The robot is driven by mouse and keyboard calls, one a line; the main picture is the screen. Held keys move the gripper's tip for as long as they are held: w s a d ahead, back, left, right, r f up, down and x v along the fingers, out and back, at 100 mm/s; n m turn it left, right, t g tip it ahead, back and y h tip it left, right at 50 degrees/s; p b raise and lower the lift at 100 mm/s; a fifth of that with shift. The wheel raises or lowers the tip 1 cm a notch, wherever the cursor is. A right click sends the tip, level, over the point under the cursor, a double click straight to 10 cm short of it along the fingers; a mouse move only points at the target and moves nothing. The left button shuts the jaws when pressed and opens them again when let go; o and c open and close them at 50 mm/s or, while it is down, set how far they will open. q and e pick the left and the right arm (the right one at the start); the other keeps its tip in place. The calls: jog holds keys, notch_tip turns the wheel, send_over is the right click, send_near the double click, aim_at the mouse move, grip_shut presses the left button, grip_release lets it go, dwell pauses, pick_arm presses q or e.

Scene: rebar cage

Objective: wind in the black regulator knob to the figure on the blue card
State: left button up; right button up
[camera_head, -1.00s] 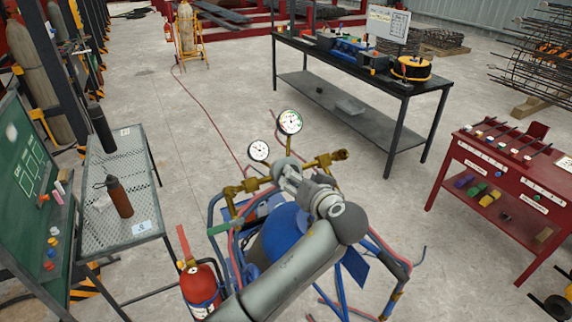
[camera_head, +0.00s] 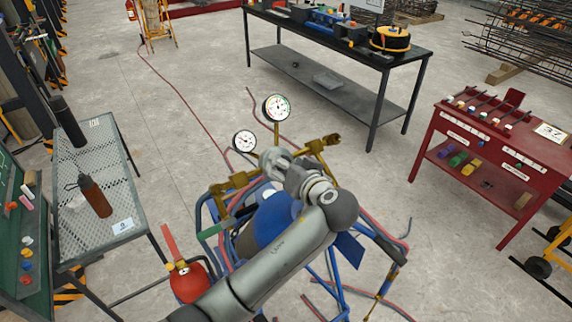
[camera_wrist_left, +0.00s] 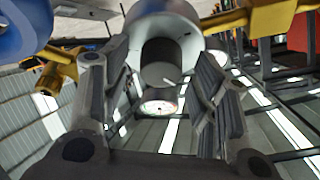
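The black regulator knob (camera_wrist_left: 160,70), with a white mark on its end, is in the left wrist view, in front of a pale round body. My left gripper (camera_wrist_left: 165,90) is open, with a finger on each side of the knob and gaps visible between. In the head view my left gripper (camera_head: 280,165) is at the brass regulator (camera_head: 235,182) and hides the knob. Two round gauges, a larger one (camera_head: 277,107) and a smaller one (camera_head: 244,140), stand above it. A pale card with blue print (camera_head: 122,227) lies on the mesh table; its figure is too small to read. My right gripper is out of view.
A blue cylinder (camera_head: 268,222) stands below the regulator. A red extinguisher (camera_head: 188,283) is beside it, near the mesh table (camera_head: 110,160). A black workbench (camera_head: 320,48) is behind and a red table (camera_head: 535,160) is at right. Hoses cross the floor.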

pick_arm(q)
jog(key=shift+w+a, duration=0.1)
jog(key=c, duration=0.9)
jog(key=shift+o, duration=0.2)
